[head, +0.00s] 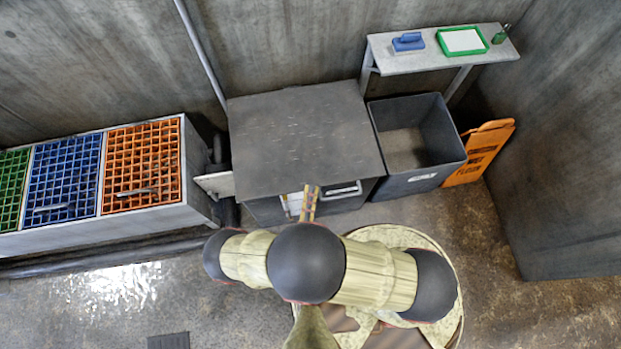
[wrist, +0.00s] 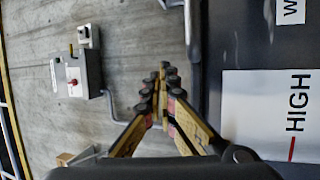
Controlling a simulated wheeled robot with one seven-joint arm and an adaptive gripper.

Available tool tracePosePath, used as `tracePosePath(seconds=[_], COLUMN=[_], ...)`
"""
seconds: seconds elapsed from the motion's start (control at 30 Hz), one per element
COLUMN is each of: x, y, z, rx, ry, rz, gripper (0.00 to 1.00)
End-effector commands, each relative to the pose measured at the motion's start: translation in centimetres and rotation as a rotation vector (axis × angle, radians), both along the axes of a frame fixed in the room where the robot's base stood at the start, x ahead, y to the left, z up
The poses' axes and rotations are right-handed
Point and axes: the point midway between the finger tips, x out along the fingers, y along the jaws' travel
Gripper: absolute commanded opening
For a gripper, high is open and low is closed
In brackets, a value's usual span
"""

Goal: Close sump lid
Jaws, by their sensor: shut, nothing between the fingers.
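A dark cabinet stands against the back wall in the head view, and a flat dark grey plate (head: 305,140) lies over its top. I cannot tell for certain whether this plate is the sump lid. The cabinet front (head: 268,211) shows below the plate, with a white label and a light handle-like frame (head: 342,190). My gripper (head: 310,190) is at the plate's front edge, partly hidden by my arm. In the wrist view my gripper (wrist: 163,70) is shut and empty, its fingertips together beside a dark panel (wrist: 235,40) with a white label reading HIGH (wrist: 265,110).
Orange (head: 141,160), blue (head: 65,178) and green (head: 12,190) grates top a long bin at left. An open grey bin (head: 425,180) and an orange sign (head: 480,152) stand right. A shelf (head: 400,60) is behind. A grey box (wrist: 75,76) with a red button shows on the wall.

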Motion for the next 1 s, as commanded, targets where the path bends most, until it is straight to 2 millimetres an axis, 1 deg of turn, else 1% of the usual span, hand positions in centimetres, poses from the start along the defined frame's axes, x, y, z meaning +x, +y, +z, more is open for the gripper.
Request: tracePosePath(seconds=[0.03,0.2,0.43,0.63,1.0], x=[-0.1,-0.2,-0.2,-0.1,-0.1], y=[-0.1,-0.1,-0.2,-0.2,-0.2], z=[-0.9,-2.9,-4.9,-5.6,-5.7], rx=[0.001,0.011,0.018,0.022,0.023], ry=[-0.014,-0.058,-0.095,-0.109,-0.114], rz=[-0.001,0.0,-0.001,-0.003,-0.003], gripper=[0.0,0.0,0.0,0.0,0.0])
